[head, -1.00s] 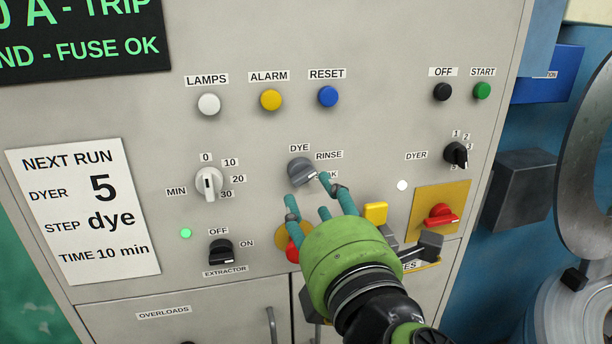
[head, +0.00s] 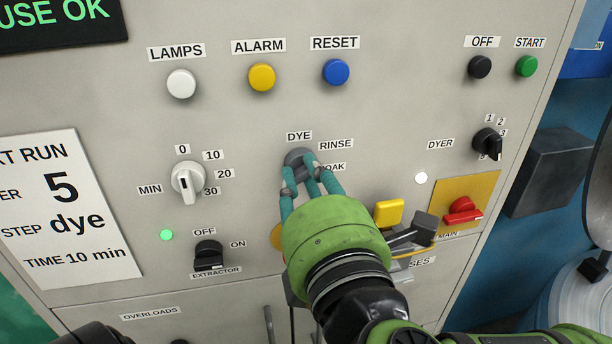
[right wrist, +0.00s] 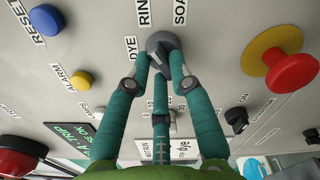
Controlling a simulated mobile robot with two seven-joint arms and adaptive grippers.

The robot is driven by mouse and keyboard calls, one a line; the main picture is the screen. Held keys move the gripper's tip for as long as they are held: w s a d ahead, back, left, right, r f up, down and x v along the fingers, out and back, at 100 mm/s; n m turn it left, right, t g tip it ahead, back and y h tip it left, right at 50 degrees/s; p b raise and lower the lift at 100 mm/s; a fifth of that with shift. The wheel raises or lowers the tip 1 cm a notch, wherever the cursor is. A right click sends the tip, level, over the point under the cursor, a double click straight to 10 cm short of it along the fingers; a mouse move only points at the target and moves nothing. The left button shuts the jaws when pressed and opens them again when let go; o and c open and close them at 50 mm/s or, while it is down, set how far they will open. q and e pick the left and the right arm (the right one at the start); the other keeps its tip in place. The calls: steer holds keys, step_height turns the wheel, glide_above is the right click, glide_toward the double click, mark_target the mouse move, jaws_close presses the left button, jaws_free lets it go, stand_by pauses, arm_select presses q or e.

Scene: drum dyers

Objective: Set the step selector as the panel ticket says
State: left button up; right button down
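The step selector (head: 296,157) is a grey round knob in the middle of the panel, with labels DYE, RINSE and a partly covered one ending in OAK. The ticket (head: 70,250) at the left reads step dye, 5 and 10 min. My right gripper (head: 300,163) has its teal fingers at the knob. In the right wrist view, two fingertips press in on either side of the knob (right wrist: 163,42), and the third finger is below it. My left gripper is not in view.
The minutes knob (head: 187,183) and black extractor switch (head: 208,256) are to the left. The alarm (head: 261,77) and reset (head: 335,72) buttons are above. The dyer knob (head: 487,142) and red main switch (head: 462,210) are to the right. A red button on yellow (right wrist: 290,68) is close to the fingers.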

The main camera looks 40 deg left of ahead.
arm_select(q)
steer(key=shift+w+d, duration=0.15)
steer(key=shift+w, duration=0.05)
arm_select(e)
steer(key=shift+n, duration=0.6)
steer(key=n+b, duration=0.2)
steer(key=n, duration=0.3)
steer(key=shift+b, duration=0.4)
steer(key=n+b, duration=0.2)
steer(key=n, duration=0.2)
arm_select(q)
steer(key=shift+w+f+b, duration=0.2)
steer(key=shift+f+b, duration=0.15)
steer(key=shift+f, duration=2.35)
arm_select(e)
steer(key=shift+n, duration=0.9)
steer(key=c, duration=1.1)
jaws_free()
steer(key=shift+c, duration=0.2)
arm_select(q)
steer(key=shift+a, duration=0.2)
arm_select(e)
steer(key=shift+a+f, duration=0.1)
